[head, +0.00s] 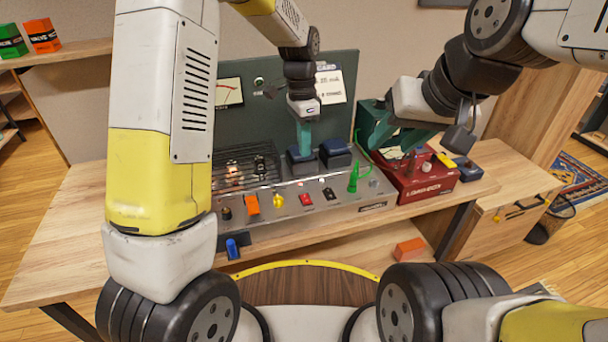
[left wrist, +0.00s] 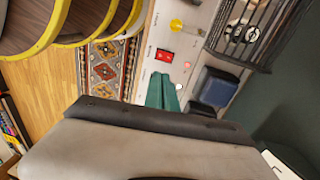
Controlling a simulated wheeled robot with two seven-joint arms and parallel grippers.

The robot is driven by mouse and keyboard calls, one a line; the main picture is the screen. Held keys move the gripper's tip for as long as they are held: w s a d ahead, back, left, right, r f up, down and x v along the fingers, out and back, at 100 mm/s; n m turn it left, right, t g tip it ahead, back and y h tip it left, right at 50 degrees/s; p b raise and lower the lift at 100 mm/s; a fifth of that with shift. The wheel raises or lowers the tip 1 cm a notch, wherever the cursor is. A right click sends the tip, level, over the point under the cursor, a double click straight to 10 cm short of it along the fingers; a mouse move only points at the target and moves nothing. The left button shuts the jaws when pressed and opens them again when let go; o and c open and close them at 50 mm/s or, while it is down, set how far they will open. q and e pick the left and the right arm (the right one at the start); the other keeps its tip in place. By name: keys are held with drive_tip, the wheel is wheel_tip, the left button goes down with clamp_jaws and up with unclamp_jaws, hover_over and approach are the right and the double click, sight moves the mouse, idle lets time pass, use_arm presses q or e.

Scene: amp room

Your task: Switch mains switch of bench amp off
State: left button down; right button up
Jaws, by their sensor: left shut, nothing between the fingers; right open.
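The bench amp (head: 375,205) stands on the wooden bench with a light sloping control panel and a dark green back. Its panel holds an orange switch (head: 252,205), a yellow knob (head: 279,201), a red rocker switch (head: 306,200), a black switch (head: 329,193) and a green lever (head: 353,177). Labels are too small to read, so I cannot tell which is the mains switch. My left gripper (head: 303,142) is shut and empty above the panel; in the left wrist view its teal fingers (left wrist: 163,92) show near the red rocker (left wrist: 165,55). My right gripper (head: 397,140) is open, at the amp's right.
A red box (head: 425,183) marked with a load label stands right of the amp. Dark transformer blocks (head: 335,153) and a wire cage (head: 240,168) rise behind the controls. A blue item (head: 232,248) is at the front edge. An orange block (head: 409,249) lies below.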

sight(308, 200)
use_arm(q)
drive_tip(key=shift+w+d+f, duration=0.15)
drive_tip(key=shift+d+f, duration=0.05)
drive_tip(key=shift+f, duration=0.25)
drive_tip(key=f, duration=0.4)
drive_tip(key=s+f, duration=0.1)
drive_tip(key=f, duration=0.9)
drive_tip(key=shift+s+d, duration=0.25)
drive_tip(key=shift+s, duration=0.1)
